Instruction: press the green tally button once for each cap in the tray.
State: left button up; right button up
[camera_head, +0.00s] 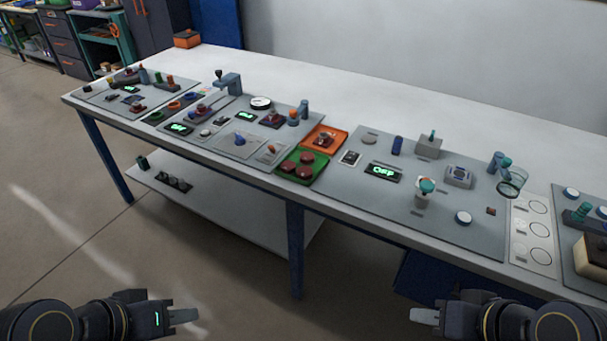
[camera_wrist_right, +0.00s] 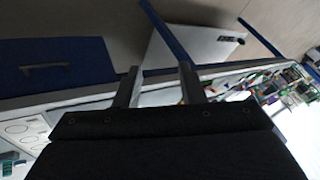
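A green tray (camera_head: 283,172) near the table's front edge holds what look like 3 dark red caps (camera_head: 305,171). An orange tray (camera_head: 340,135) just behind it holds dark red pieces (camera_head: 322,141), too small to count surely. A teal-green knob or button (camera_head: 426,185) stands on a pale base on the grey panel to the right; I cannot tell whether it is the tally button. My left gripper (camera_head: 184,316) is low at the left, away from the table, seen edge-on. My right gripper (camera_head: 425,316) is low at the right, short of the table; in the wrist view its fingers (camera_wrist_right: 158,70) are apart and empty.
The long table (camera_head: 400,95) carries several grey panels of buttons, knobs and displays. One display (camera_head: 384,171) reads OFF. A lower shelf (camera_head: 215,200) hangs under the table.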

dwell(0.8)
grip_shut()
dwell(1.5)
